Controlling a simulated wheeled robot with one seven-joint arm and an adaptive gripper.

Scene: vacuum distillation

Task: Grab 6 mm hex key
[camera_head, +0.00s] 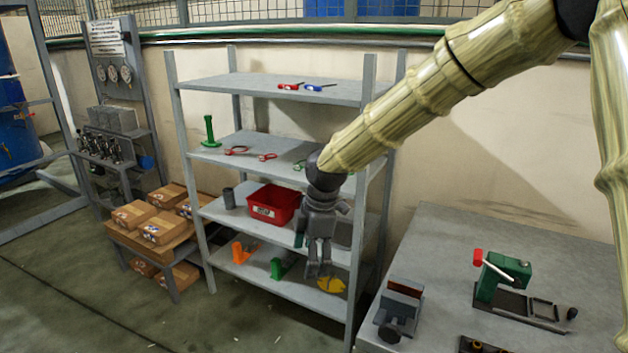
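No object is clearly readable as the 6 mm hex key; any size marking is too small to tell. A red-handled tool (290,86) and a blue-handled tool (316,87) lie on the top board of the grey shelf rack (250,85). Small red looped items (236,150) lie on the second board. My gripper (318,274) hangs fingers down in front of the rack, around the height of the lower boards. A gap shows between its fingers and nothing is seen in them. My gripper and arm hide the right part of the rack's middle boards.
A red bin (273,204) and a dark cup (229,198) stand on the third board. Orange (241,253), green (280,268) and yellow (331,285) items sit on the bottom board. A grey table (470,245) with a green device (500,276) stands at right, boxes (162,226) at left.

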